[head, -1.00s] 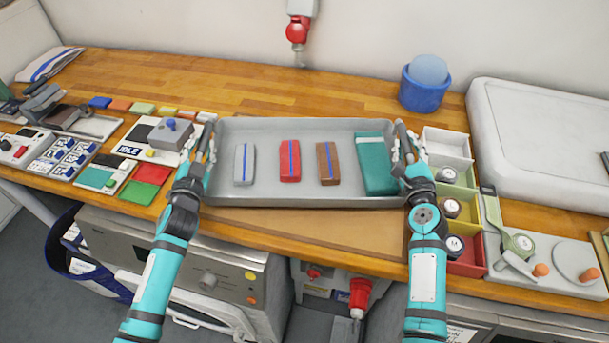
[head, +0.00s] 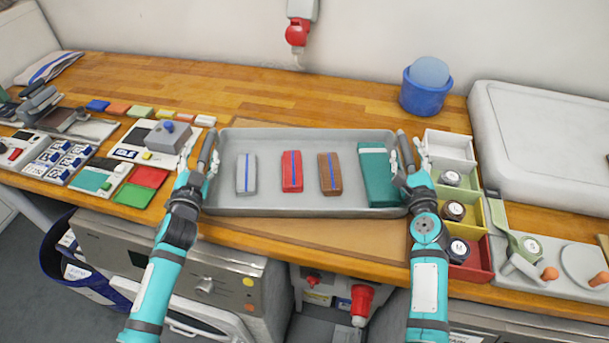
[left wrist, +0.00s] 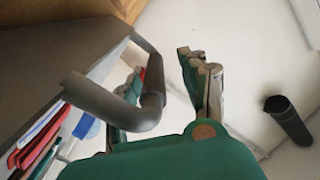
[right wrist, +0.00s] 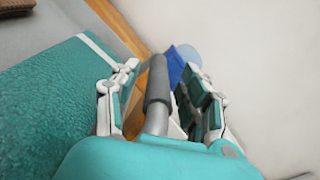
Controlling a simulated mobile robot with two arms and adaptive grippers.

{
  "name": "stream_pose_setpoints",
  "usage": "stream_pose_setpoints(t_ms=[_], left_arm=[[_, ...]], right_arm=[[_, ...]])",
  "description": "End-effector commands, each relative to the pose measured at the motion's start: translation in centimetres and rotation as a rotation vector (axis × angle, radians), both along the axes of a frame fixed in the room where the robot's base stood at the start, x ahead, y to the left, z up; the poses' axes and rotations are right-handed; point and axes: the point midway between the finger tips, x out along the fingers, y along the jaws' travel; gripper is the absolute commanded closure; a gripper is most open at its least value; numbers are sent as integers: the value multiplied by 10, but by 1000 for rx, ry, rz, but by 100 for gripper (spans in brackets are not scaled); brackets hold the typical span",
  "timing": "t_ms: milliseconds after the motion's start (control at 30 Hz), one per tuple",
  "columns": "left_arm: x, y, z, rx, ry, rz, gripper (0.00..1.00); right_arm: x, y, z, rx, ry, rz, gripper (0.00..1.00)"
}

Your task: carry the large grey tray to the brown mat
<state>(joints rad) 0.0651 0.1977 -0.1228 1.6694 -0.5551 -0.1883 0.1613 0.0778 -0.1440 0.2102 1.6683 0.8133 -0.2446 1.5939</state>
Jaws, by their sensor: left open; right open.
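The large grey tray (head: 300,205) lies level over the brown mat (head: 335,238), whose edges show in front of and behind it. It holds a grey, a red and a brown folded piece with blue stripes, and a larger teal piece (head: 377,180) at its right end. My left gripper (head: 199,152) is open at the tray's left handle, which shows beside its fingers in the left wrist view (left wrist: 152,98). My right gripper (head: 408,152) is open around the right handle, seen between its fingers in the right wrist view (right wrist: 157,88). Contact under the tray is hidden.
Left of the tray stand a grey device (head: 170,136), small panels and coloured blocks. Close on the right are coloured bins (head: 470,262) with round jars. A blue tub (head: 425,92) and a large white case (head: 550,140) stand further back. The wooden counter behind the tray is clear.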

Motion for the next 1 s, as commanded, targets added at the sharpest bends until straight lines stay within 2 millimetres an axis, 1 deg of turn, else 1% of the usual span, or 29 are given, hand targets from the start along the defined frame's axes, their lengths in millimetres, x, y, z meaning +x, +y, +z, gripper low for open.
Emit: stream_pose_setpoints(t_ms=[133, 233, 367, 500, 600, 700, 867, 967, 1000], left_arm=[[-4, -1, -1, -1, 2, -2, 55], [-15, -1, -2, -1, 2, -3, 55], [-41, -1, -2, -2, 3, -3, 55], [-73, 0, -2, -2, 3, -1, 55], [-92, 0, -1, -1, 3, -1, 55], [-106, 1, -1, -2, 1, 0, 55], [-118, 1, 0, -1, -1, 1, 55], [-121, 1, 0, 0, -1, 1, 55], [-121, 1, 0, 0, -1, 1, 55]], right_arm=[[0, 2, -1, 1, 1, 4, 55], [0, 2, -1, 1, 2, 5, 55], [0, 3, -1, 2, 2, 6, 55], [0, 3, -1, 2, 2, 6, 55], [0, 3, -1, 2, 3, 6, 55], [0, 3, -1, 2, 3, 6, 55], [-1, 3, -1, 2, 3, 6, 55], [-8, 3, -2, 2, 3, 6, 55], [-14, 3, -2, 2, 5, 6, 55]])
